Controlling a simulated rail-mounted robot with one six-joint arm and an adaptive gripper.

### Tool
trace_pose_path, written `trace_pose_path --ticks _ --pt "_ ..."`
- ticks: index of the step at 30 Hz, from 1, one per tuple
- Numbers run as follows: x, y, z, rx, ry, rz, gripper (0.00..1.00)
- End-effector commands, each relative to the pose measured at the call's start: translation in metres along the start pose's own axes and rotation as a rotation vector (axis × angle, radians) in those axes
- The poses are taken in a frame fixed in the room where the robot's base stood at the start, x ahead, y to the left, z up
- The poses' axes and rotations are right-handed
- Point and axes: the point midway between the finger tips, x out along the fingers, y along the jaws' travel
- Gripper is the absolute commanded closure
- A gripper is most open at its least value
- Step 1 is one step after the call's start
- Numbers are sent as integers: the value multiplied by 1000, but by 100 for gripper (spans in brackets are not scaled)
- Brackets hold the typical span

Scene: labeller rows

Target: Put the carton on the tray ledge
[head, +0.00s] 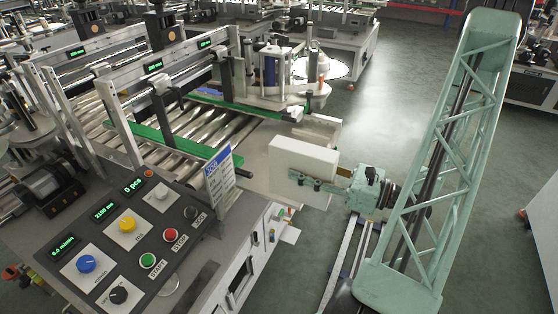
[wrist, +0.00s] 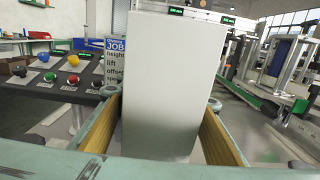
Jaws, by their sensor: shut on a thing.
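The carton (head: 306,163) is a plain white box, held upright at the end of my arm in the head view. In the wrist view the carton (wrist: 160,85) fills the middle, between the two yellow-padded fingers. My gripper (head: 312,178) is shut on it, with one finger across its near face. A flat beige ledge (head: 256,152) lies at the end of the roller conveyor, just left of the carton; it looks like the tray ledge. The carton overlaps its right part in the head view, so I cannot tell whether they touch.
A control panel (head: 130,240) with coloured buttons stands at front left. A blue-and-white job sign (head: 219,176) stands upright near the ledge. Green guide rails (head: 165,140) flank the rollers. A labelling unit (head: 285,85) is behind. Open floor (head: 410,100) lies at back right.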

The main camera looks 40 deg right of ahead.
Motion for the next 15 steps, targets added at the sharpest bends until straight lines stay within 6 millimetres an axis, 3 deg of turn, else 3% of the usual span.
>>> trace_pose_path --ticks 15 --pt "45 -31 -5 -2 0 2 81"
